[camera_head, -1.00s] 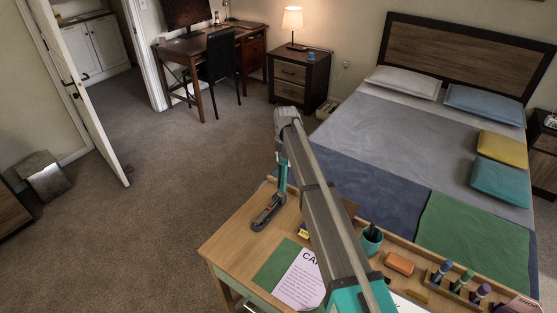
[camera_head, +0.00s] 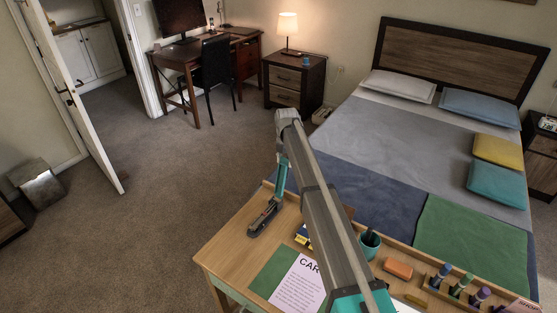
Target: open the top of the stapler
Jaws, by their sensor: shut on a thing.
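The fingertips are small and partly hidden by the wrist. The stapler's top looks tilted up from its base, but the exact angle is hard to tell.
A green blotter (camera_head: 272,270) with a printed pink sheet (camera_head: 298,287) lies in front of the stapler. A teal cup (camera_head: 369,243), an orange block (camera_head: 398,268) and several markers (camera_head: 461,284) are to the right. Bare desk (camera_head: 225,255) lies left of the blotter.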

